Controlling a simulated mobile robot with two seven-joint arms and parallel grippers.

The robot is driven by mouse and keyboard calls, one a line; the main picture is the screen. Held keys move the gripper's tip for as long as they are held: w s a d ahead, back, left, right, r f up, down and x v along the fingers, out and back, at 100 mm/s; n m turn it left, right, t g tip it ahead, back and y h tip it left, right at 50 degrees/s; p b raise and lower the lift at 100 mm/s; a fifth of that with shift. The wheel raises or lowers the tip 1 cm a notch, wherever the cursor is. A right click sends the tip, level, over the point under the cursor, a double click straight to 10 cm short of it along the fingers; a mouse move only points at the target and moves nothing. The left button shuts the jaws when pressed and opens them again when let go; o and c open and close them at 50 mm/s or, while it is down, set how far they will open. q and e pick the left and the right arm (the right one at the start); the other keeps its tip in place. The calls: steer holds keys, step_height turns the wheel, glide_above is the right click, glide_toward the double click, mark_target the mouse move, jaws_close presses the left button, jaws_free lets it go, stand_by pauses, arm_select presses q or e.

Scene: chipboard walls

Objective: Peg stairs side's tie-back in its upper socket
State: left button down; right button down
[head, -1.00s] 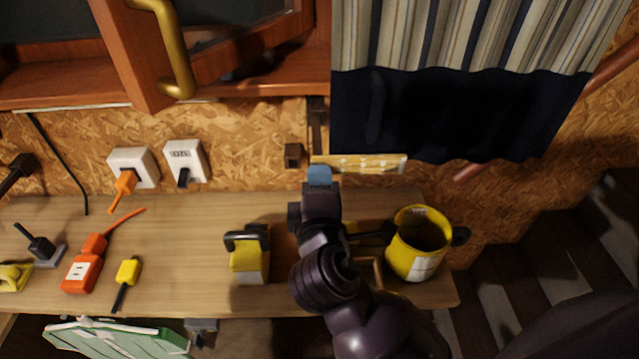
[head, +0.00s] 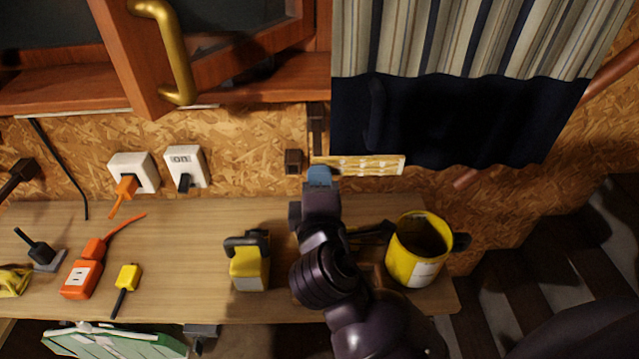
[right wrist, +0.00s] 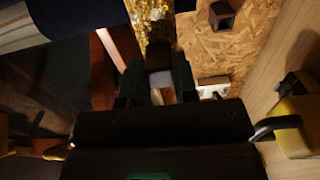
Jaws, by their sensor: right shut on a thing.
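My right gripper (head: 320,195) reaches up over the bench to the chipboard wall, below the curtain's left edge. It is shut on a small block, blue in the head view (head: 319,176) and pale grey between the fingers in the right wrist view (right wrist: 160,79). I cannot tell for sure that this block is part of the tie-back. A dark upright bar (head: 317,125) is on the wall just above it. A small brown square socket-like block (head: 293,160) is left of the gripper, and also in the wrist view (right wrist: 221,14). My left gripper is not in view.
A striped and navy curtain (head: 450,110) hangs above a yellow strip (head: 365,165). An open cabinet door with a brass handle (head: 172,60) is upper left. The bench (head: 190,240) holds a yellow mug (head: 405,262), a yellow block with black handle (head: 248,268) and an orange socket (head: 82,280).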

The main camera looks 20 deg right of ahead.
steer(key=c, duration=0.8)
jaws_free()
steer(key=shift+s, duration=0.1)
arm_select(q)
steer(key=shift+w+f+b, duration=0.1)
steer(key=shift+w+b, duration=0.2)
steer(key=shift+b, duration=0.3)
arm_select(e)
steer(key=v, duration=1)
steer(key=shift+s, duration=0.35)
steer(key=shift+a, duration=0.1)
